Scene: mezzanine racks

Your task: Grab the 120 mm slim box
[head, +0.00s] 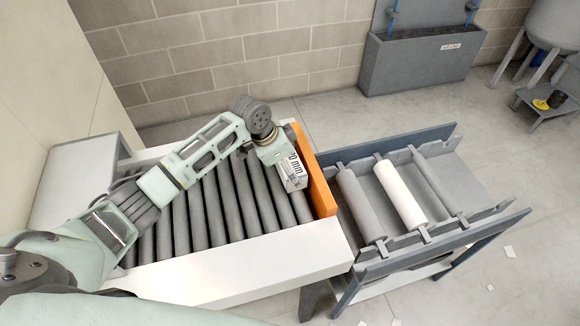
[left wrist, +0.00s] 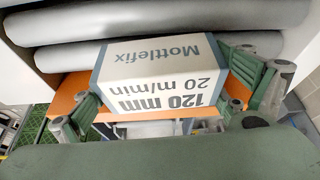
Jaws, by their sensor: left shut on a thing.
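The 120 mm slim box (head: 294,172) is white and grey, partly hidden by my left gripper in the head view. In the left wrist view the box (left wrist: 150,70) shows upside-down print, "120 mm", "20 m/min" and "Mottlefix". My left gripper (head: 284,166) is shut on it, with green fingers on the box's left and right sides in the left wrist view. The box is at the right end of the roller conveyor (head: 270,255), close to the orange end stop (head: 314,172). I cannot tell whether it touches the rollers. My right gripper is not in view.
A blue-grey rack (head: 440,243) with several rollers, one white (head: 400,194), stands just right of the conveyor. A grey bin (head: 420,65) stands against the block wall. A tank on legs (head: 553,28) is at the far right. The floor between them is mostly free.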

